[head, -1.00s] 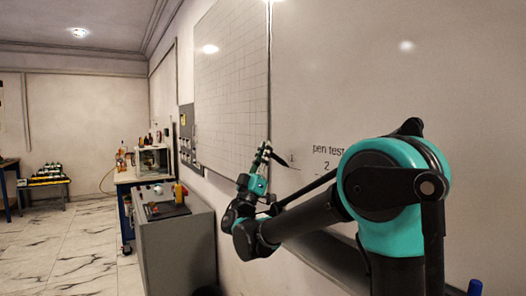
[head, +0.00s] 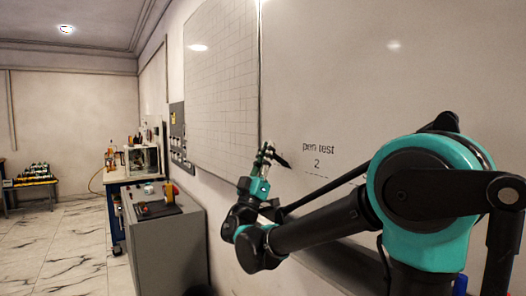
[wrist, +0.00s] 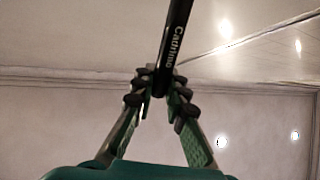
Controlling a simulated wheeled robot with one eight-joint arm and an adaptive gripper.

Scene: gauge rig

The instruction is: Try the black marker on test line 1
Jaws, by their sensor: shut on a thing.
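My gripper (head: 267,154) is shut on the black marker (head: 282,160), in front of the whiteboard (head: 400,90). In the wrist view the marker (wrist: 176,35) rises from between the two fingertips (wrist: 160,82), with pale lettering on its barrel. In the head view its dark end points right and down, near the board's left part. I cannot tell whether it touches the board. The printed words "pen test" (head: 318,148) and a "2" with a dashed line (head: 320,175) below show right of the marker. Test line 1 is not visible; the marker and gripper may cover it.
A gridded board (head: 225,90) hangs left of the whiteboard. A grey cabinet (head: 165,245) with tools on top stands left of my arm. A workbench (head: 125,185) stands farther back, and the marble floor at left is open.

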